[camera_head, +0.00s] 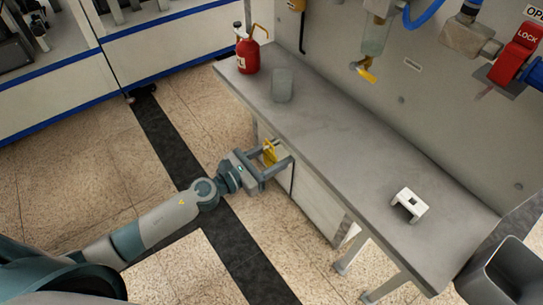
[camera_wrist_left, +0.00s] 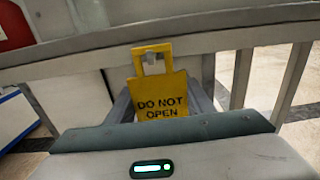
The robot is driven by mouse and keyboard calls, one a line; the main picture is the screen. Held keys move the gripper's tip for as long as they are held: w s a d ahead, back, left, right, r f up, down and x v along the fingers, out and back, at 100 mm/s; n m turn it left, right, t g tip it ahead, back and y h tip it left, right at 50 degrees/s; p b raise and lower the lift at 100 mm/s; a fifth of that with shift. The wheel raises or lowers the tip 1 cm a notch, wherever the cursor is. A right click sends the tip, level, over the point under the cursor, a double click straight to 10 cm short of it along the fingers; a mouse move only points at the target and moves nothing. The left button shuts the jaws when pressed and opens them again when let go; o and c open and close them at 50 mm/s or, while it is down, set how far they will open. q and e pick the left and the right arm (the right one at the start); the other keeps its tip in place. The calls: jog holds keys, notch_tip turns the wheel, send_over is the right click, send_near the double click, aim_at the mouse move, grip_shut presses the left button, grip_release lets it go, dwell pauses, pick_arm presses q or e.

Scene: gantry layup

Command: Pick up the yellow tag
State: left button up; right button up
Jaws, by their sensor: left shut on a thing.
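The yellow tag (camera_head: 269,153) is at the front edge of the workbench in the head view. In the left wrist view the tag (camera_wrist_left: 161,95) is upright, reads "DO NOT OPEN" and has a square loop on top. A small grey peg-like piece shows inside the loop; I cannot tell whether the tag rests on it. My left gripper (camera_head: 273,162) is shut on the tag, beside the bench edge and slightly below its top. The tag's lower part is hidden behind the gripper body in the left wrist view. My right gripper is not in view.
A dark bin (camera_head: 505,275) stands at bottom right. Pipes with a red LOCK device (camera_head: 520,50) are on the back panel. The bench middle is clear.

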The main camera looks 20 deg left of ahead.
pick_arm(q)
jog(key=shift+r+p, duration=0.55)
jog(key=shift+r, duration=0.3)
jog(key=b+v, duration=0.1)
jog(key=v, duration=0.3)
jog(key=b+v, duration=0.1)
jog(key=shift+s+a+f+b, duration=0.2)
jog(key=shift+s+f+b, duration=0.1)
jog(key=shift+f, duration=0.1)
jog(key=shift+c, duration=0.4)
jog(key=b, duration=0.6)
send_near(269, 156)
jog(key=v, duration=0.3)
jog(key=shift+s+a+r, duration=0.25)
jog(key=shift+s, duration=0.1)
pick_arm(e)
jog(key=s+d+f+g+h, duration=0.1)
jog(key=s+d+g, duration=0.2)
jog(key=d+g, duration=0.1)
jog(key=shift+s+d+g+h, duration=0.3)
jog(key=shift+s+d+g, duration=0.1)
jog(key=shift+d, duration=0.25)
pick_arm(q)
jog(key=shift+w+d+r, duration=0.15)
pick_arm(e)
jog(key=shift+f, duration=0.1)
